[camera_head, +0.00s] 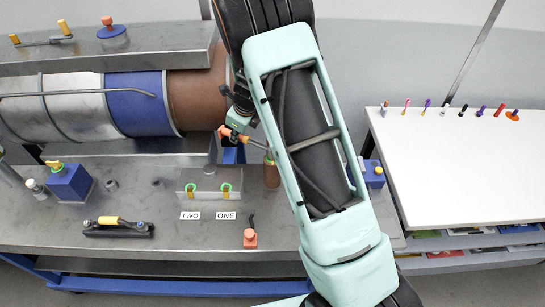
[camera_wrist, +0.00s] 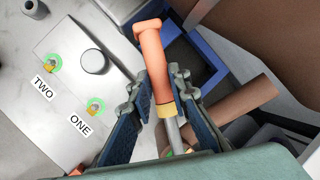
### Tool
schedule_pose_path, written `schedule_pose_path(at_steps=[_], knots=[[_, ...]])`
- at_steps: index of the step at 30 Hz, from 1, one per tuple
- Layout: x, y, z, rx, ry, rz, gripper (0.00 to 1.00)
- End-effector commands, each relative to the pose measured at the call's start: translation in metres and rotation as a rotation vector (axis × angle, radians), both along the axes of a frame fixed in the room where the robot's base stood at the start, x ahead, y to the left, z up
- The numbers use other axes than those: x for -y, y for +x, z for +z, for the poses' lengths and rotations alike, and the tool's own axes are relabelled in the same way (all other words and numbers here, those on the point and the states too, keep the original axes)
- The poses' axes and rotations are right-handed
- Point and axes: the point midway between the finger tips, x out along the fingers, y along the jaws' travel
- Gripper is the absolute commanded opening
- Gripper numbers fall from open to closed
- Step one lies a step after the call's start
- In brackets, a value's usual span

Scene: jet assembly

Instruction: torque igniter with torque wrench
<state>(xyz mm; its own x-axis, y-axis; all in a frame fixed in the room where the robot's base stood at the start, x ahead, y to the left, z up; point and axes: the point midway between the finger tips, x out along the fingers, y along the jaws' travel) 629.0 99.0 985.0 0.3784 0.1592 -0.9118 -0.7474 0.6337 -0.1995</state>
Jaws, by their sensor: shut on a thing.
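My gripper (camera_wrist: 160,88) is shut on an orange tool (camera_wrist: 152,50) with a yellow band and a grey shaft, which looks like the torque wrench. Its orange end sticks out beyond the fingertips in the wrist view. In the head view the tool (camera_head: 230,132) is close to the front of the brown engine section (camera_head: 196,100), above the bench. I cannot tell which part is the igniter, or whether the tool touches anything.
A brown cylinder (camera_head: 271,174) stands beside my arm. A blue box (camera_head: 70,183), a black tool with a yellow handle (camera_head: 118,226) and an orange piece (camera_head: 250,238) are on the metal bench (camera_head: 60,232). A white table (camera_head: 460,150) at right has small tools along its back edge.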

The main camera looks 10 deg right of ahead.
Motion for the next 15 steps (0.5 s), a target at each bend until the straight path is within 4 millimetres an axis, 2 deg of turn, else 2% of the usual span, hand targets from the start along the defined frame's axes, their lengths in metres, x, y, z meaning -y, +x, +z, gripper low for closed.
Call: schedule_pose_path(at_steps=[15], knots=[[-0.001,0.001,0.033,0.002,0.000,0.002,0.00]])
